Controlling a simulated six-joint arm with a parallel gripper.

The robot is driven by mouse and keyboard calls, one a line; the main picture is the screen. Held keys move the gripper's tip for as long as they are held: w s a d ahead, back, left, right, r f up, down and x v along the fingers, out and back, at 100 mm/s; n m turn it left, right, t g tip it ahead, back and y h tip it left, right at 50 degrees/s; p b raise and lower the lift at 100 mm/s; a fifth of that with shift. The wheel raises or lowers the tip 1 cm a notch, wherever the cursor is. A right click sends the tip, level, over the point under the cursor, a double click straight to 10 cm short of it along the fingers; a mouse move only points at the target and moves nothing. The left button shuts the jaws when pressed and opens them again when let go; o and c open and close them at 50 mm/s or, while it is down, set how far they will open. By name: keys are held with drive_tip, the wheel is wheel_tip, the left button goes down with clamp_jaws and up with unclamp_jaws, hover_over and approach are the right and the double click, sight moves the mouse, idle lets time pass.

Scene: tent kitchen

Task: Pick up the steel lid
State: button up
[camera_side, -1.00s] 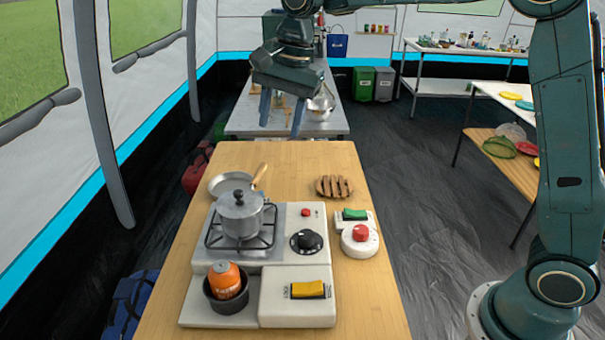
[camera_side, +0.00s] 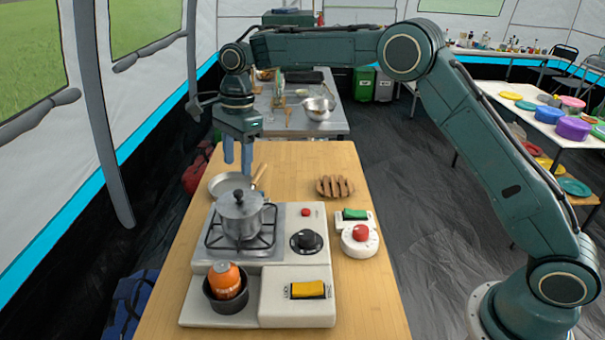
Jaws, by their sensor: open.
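The steel lid (camera_side: 240,206) sits on top of a steel pot on the stove's burner grate, with a dark knob (camera_side: 238,196) at its centre. The pot (camera_side: 241,224) stands upright. My gripper (camera_side: 238,168) is open and empty, its blue fingers pointing down. In the picture the fingertips are just above the lid and look apart from it. How far behind or over the lid they are, I cannot tell exactly.
A frying pan (camera_side: 226,184) with a wooden handle lies behind the pot. An orange canister (camera_side: 225,280) stands at front left. A trivet (camera_side: 335,186) and a red button (camera_side: 361,232) are at right.

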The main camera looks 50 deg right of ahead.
sight(238, 191)
drive_tip(key=shift+a+f, duration=0.2)
drive_tip(key=shift+f, duration=1.6)
drive_tip(key=shift+a+f, duration=0.2)
drive_tip(key=shift+f, duration=1.6)
clamp_jaws()
